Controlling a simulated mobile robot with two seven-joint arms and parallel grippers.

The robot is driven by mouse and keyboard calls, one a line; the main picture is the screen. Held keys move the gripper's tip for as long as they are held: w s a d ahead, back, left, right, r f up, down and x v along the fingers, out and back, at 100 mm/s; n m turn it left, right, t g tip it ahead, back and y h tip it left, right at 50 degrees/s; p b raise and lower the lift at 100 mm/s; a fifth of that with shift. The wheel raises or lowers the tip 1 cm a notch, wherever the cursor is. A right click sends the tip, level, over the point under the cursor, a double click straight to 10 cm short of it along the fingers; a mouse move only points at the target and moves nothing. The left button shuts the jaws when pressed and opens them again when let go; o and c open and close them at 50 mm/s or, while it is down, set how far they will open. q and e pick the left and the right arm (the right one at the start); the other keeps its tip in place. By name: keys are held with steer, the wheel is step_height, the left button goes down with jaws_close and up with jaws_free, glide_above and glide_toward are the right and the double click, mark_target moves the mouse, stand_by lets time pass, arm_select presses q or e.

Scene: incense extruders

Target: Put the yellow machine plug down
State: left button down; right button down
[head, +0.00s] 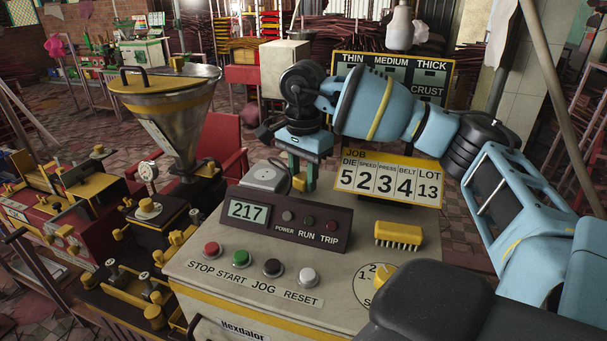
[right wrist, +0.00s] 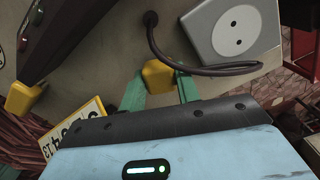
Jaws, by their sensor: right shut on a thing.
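The yellow machine plug (right wrist: 158,76) is a small yellow block between the green fingers of my right gripper (right wrist: 159,92) in the right wrist view. The gripper is shut on it. In the head view the right gripper (head: 303,172) points down over the back of the machine top, with the plug (head: 299,182) low between its fingers. Whether the plug touches the top cannot be told. A pale two-hole socket (head: 265,177) sits beside it on the left; it also shows in the right wrist view (right wrist: 233,33). My left gripper is out of view.
A dark display panel (head: 290,221) reading 217 stands in front of the gripper. A number board (head: 390,178) and a yellow brush (head: 398,236) are to its right. A dark cable (right wrist: 205,71) loops close by the plug. A metal hopper (head: 170,115) stands left.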

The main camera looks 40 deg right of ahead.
steer(key=shift+f, duration=0.1)
steer(key=shift+f, duration=0.35)
steer(key=shift+f, duration=0.15)
steer(key=c, duration=1)
jaws_free()
